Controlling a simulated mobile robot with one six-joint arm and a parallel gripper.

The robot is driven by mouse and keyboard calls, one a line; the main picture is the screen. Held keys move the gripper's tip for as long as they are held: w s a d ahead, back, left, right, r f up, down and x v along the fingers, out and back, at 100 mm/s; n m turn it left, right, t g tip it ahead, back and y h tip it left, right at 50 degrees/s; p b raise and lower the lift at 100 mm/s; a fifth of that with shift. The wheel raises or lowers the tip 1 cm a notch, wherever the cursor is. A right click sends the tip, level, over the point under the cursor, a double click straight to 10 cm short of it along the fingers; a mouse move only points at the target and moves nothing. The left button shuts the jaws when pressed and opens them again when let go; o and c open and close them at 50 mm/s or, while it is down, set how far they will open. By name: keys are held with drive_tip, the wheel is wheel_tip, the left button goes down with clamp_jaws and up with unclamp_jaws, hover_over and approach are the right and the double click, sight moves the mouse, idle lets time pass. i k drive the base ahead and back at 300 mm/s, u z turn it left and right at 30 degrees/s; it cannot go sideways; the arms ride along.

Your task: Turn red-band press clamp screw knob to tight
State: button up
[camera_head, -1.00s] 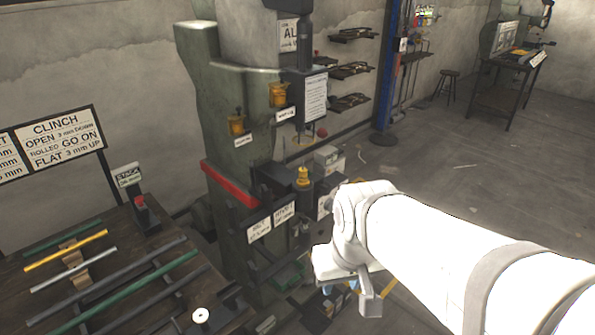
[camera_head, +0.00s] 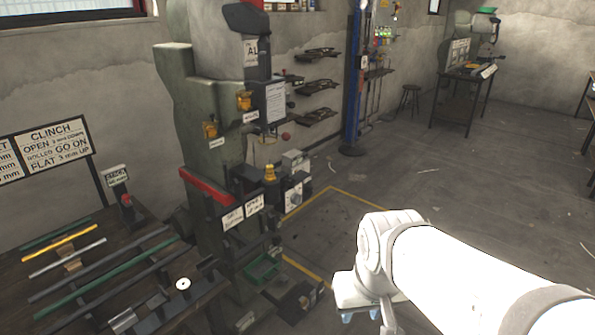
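The press with the red band (camera_head: 206,188) is a tall green-grey machine left of centre. Two yellow knobs, an upper one (camera_head: 244,100) and a lower one (camera_head: 210,130), sit on its body above small white labels. I cannot tell which is the clamp screw knob, as the labels are too small to read. My gripper (camera_head: 360,317) is low, right of the press and apart from it. Its bluish fingertips show only partly, so its opening is unclear.
A dark bench (camera_head: 60,290) with coloured bars and a CLINCH sign (camera_head: 52,143) stands at the left. Yellow floor lines (camera_head: 345,191) mark an area beside the press. Floor at the right is open. A blue post (camera_head: 354,90) and stool (camera_head: 410,98) are farther back.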

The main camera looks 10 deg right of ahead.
sight(291, 183)
drive_tip(key=z, duration=0.2)
drive_tip(key=i, duration=1)
drive_tip(key=z, duration=0.05)
